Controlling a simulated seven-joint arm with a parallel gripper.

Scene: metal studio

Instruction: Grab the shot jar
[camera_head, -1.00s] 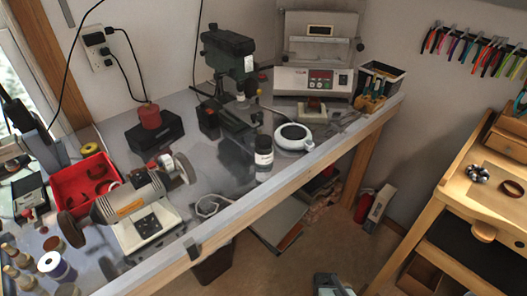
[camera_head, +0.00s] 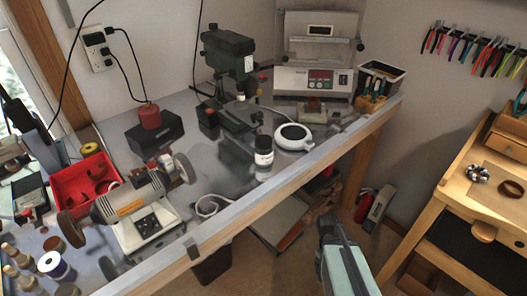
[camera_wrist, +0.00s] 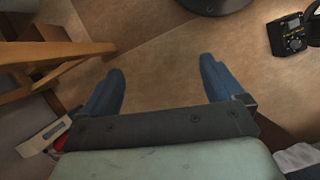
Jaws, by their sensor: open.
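The shot jar appears to be the small dark jar (camera_head: 264,151) with a black cap and a pale label. It stands upright on the grey workbench near its front edge, left of a round white dish-like device. My gripper (camera_head: 333,226) is low at the bottom of the head view, in front of the bench and to the right of the jar, well apart from it. In the wrist view my gripper (camera_wrist: 160,82) has its two blue fingers wide apart with only floor between them. The jar cannot be made out in the wrist view.
The white device (camera_head: 293,137) stands close to the jar's right. A green drill press (camera_head: 228,52) is behind it. A bench grinder (camera_head: 135,208) and red tray (camera_head: 86,185) are at left. The bench's wooden front edge (camera_head: 290,178) lies between gripper and jar. A wooden desk (camera_head: 440,215) stands right.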

